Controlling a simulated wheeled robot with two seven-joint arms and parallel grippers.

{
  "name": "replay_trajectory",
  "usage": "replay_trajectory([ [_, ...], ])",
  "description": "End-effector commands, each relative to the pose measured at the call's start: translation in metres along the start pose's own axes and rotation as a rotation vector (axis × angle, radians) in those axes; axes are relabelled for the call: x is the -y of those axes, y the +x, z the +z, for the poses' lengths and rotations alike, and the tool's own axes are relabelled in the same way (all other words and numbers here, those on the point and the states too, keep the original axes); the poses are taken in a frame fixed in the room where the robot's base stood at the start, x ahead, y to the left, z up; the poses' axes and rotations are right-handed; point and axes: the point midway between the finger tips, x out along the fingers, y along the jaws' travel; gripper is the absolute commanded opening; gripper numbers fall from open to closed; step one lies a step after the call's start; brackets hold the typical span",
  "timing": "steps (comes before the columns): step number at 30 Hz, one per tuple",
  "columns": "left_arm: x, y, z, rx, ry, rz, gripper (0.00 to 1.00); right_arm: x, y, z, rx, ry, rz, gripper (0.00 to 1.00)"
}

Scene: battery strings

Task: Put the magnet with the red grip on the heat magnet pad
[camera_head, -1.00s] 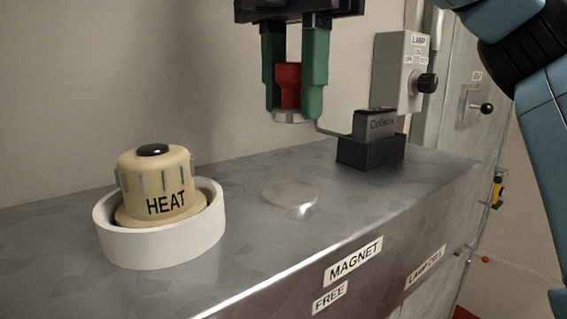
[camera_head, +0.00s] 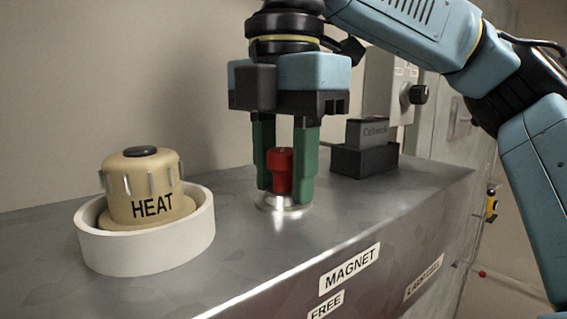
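The magnet (camera_head: 283,172) has a red upright grip and a silver base. It stands upright at the round metal pad (camera_head: 262,206) on the steel bench top, right of the HEAT knob (camera_head: 150,186). Its base covers most of the pad, and I cannot tell whether a thin gap is left between them. My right gripper (camera_head: 281,192) points straight down, and its two green fingers are shut on the red grip from both sides. My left gripper is not in view.
A white ring (camera_head: 150,258) surrounds the HEAT knob. A black holder (camera_head: 364,160) with a grey block stands behind and to the right, near a lamp switch box (camera_head: 384,88). MAGNET (camera_head: 350,269) and FREE (camera_head: 326,305) labels are on the bench front. Bare steel lies in front of the pad.

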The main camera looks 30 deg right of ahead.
Motion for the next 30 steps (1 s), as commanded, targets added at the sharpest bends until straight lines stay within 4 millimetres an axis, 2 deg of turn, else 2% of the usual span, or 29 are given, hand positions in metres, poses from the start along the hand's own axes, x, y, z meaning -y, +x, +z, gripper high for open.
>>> replay_trajectory([
  [1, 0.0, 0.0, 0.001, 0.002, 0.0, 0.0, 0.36, 0.0, 0.0, 0.0, 0.0, 0.0, 0.0, 0.43],
  [3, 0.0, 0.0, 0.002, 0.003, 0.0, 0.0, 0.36, 0.0, 0.0, 0.0, 0.0, 0.0, 0.0, 0.52],
  [4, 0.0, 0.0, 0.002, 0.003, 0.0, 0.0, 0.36, 0.0, 0.0, 0.0, 0.0, 0.0, 0.0, 0.53],
  [19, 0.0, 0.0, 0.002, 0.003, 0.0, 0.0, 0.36, 0.0, -0.005, 0.0, 0.0, 0.0, 0.003, 0.53],
  [23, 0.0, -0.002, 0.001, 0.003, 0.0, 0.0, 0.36, -0.001, -0.024, -0.001, -0.002, 0.0, 0.004, 0.53],
  [30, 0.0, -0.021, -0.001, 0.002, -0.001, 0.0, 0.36, 0.0, -0.084, -0.001, 0.003, 0.002, 0.004, 0.53],
])
